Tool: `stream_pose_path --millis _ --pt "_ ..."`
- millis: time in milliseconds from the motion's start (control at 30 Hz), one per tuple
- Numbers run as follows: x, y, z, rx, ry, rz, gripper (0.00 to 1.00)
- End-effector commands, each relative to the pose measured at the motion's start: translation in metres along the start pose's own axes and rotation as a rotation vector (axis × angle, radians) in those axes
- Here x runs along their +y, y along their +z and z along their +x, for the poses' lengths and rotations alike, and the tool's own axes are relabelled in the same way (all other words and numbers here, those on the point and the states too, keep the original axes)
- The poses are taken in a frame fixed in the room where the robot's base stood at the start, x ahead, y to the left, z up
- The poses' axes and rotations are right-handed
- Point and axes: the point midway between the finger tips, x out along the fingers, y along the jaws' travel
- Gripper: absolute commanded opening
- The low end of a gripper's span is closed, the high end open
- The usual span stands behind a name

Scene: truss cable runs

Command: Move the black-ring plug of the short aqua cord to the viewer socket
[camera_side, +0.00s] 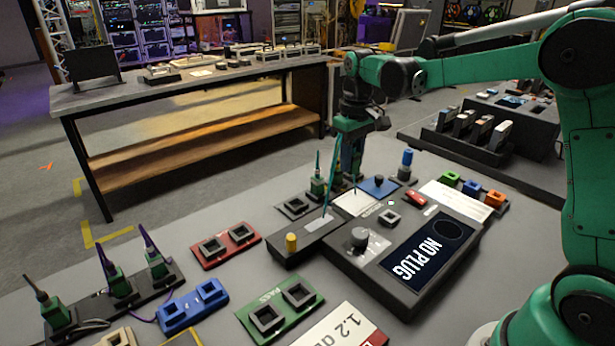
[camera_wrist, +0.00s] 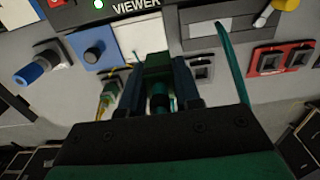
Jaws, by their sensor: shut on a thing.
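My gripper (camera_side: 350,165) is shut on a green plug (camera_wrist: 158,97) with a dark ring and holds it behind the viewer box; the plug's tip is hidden. The aqua cord (camera_wrist: 234,62) rises on the right of the wrist view and shows as a thin line (camera_side: 329,190) in the side view. The viewer box (camera_side: 350,262) has a screen reading "NO PLUG". A small grey square socket (camera_side: 390,218) on its top looks empty. The "VIEWER" label (camera_wrist: 136,6) shows at the top of the wrist view.
An upright green plug (camera_side: 317,186) stands close left of my gripper, beside an empty socket (camera_side: 295,206). A blue-topped post (camera_side: 407,160) stands to the right, a yellow knob (camera_side: 291,242) in front. Red (camera_side: 226,246), blue (camera_side: 193,305) and green (camera_side: 281,307) socket blocks lie nearer.

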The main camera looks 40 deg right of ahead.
Motion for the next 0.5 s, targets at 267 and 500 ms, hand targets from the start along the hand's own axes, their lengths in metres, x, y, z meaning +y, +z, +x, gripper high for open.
stream_pose_path --millis 267,500 --pt "0.020 0.069 -0.010 0.000 0.000 0.002 0.00" --pt "0.022 0.087 -0.007 0.000 0.000 -0.001 0.00"
